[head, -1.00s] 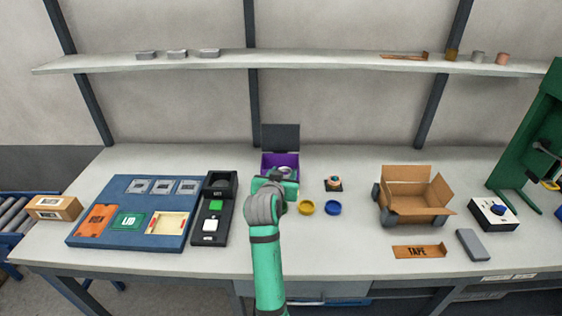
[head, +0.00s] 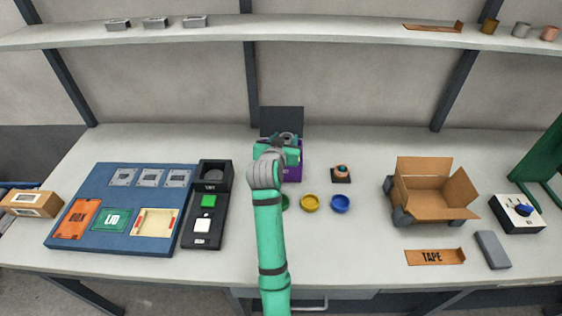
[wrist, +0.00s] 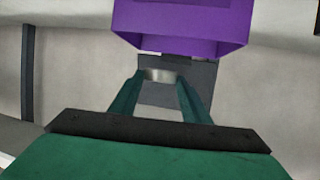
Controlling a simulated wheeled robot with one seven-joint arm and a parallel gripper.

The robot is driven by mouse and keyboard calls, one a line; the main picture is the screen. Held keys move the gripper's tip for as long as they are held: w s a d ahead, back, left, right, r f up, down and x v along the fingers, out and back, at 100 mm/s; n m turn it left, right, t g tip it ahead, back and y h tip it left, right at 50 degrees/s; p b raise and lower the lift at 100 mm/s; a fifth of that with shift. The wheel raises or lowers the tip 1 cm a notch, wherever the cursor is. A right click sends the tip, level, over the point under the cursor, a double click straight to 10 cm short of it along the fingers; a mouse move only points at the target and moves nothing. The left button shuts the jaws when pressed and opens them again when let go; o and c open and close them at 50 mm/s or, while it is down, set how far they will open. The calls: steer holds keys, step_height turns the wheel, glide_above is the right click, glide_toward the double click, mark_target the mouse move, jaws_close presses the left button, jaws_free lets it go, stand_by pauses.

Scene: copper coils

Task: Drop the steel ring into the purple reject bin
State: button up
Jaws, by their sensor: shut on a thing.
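The steel ring (wrist: 159,75) is between the two fingertips of my gripper (wrist: 157,84) in the wrist view, and the fingers are shut on it. In the head view my gripper (head: 284,141) is in front of the purple reject bin (head: 297,172) and hides much of it, including its opening. A dark upright panel (head: 282,120) stands behind the bin. The bin also shows as a purple shape (wrist: 180,25) at the top of the wrist view. The head view does not show clearly how high the ring is above the bin.
Yellow (head: 310,203) and blue (head: 340,204) round pieces lie right of my arm. An open cardboard box (head: 430,204) stands further right. A black control box (head: 206,222) stands left.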

steer(key=shift+f, duration=1.7)
steer(key=o, duration=1.2)
steer(key=shift+o, duration=0.2)
steer(key=v, duration=1.1)
steer(key=shift+w, duration=0.1)
